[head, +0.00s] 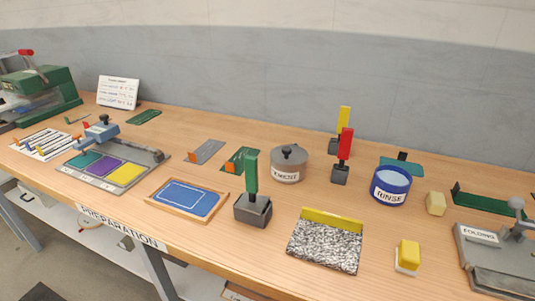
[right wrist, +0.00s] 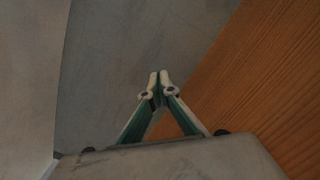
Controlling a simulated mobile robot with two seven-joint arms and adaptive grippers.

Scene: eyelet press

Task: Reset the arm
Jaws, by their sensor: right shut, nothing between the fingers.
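My right gripper (right wrist: 160,84) shows in the right wrist view with its two fingertips together and nothing between them. Behind it are a grey surface and a wooden surface, with no object close to the fingertips. Neither gripper shows in the head view. The eyelet press cannot be singled out for sure; a green machine with a red knob (head: 40,88) stands at the far left of the bench in the head view. A grey device with a lever (head: 500,245), labelled FOLDING, stands at the right edge.
The wooden bench (head: 270,215) holds a blue RINSE bowl (head: 390,187), a lidded grey pot (head: 287,168), a green-handled tool in a dark block (head: 252,205), a speckled pad (head: 325,246), a blue framed tray (head: 188,200) and a yellow block (head: 408,254). Bare wood lies between them.

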